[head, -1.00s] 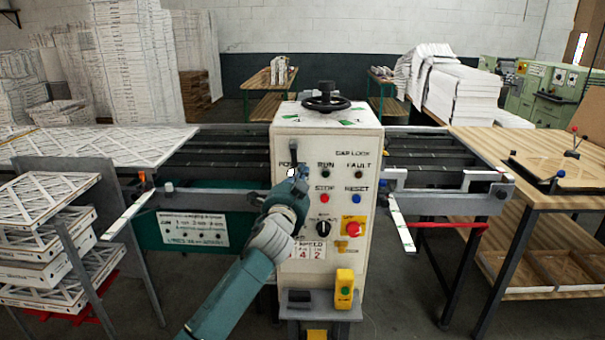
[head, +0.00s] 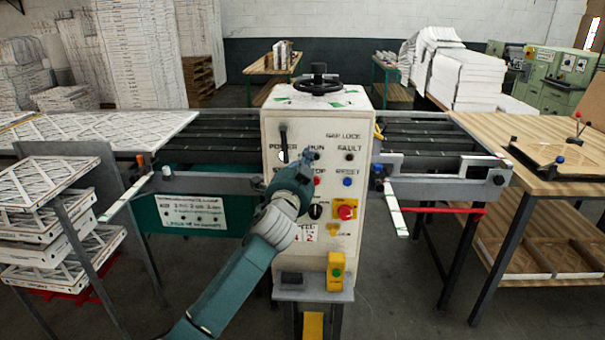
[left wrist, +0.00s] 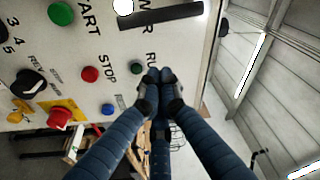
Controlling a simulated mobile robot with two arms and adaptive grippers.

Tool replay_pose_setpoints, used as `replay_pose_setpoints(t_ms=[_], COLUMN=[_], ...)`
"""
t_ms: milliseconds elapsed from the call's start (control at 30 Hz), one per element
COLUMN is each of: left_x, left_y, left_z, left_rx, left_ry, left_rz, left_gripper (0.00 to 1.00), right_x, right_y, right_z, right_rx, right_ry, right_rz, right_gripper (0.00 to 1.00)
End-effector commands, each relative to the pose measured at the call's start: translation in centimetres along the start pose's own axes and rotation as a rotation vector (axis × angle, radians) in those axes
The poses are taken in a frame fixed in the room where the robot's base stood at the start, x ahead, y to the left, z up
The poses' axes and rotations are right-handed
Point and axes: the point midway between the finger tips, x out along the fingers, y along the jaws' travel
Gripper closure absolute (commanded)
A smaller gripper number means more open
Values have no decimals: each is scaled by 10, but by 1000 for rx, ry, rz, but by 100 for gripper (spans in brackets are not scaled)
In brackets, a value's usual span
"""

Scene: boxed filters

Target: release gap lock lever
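The white control cabinet (head: 352,205) stands in the middle of the head view, its upper right front marked GAP LOCK. A small yellow piece (head: 379,132) shows at its right edge beside that marking; I cannot tell if it is the lever. A dark upright bar (head: 283,138) is at the front's upper left, by POWER; it also shows in the left wrist view (left wrist: 160,17). My left gripper (head: 309,156) is before the panel near RUN, its fingertips together and empty. In the left wrist view its fingertips (left wrist: 159,75) meet beside the RUN lettering; contact is unclear.
A black handwheel (head: 318,85) tops the cabinet. The red STOP button (left wrist: 90,74), blue RESET button (head: 347,182) and red emergency button (head: 346,212) are close by. Conveyor rails flank the cabinet. A wooden table (head: 480,135) stands right, a filter rack (head: 85,235) left.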

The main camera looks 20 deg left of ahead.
Motion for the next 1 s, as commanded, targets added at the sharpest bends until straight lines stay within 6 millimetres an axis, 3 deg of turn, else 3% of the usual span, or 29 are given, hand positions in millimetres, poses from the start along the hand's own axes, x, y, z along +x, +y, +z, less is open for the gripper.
replay_pose_setpoints(t_ms=[300,400,667,1000], left_x=[-53,-64,-73,-73], left_y=[-2,-4,-6,-6], left_z=[1,0,0,0], left_rx=[1,0,1,1], left_ry=[1,0,-2,-1], left_rz=[1,0,0,0], left_gripper=[100,100,100,100], right_x=[16,19,20,20], right_y=[-36,-36,-18,-17], right_z=[-5,-4,-1,-1], right_rx=[9,7,4,6], right_ry=[7,7,3,3], right_rz=[-39,-39,-19,-18], right_gripper=[60,60,60,60])
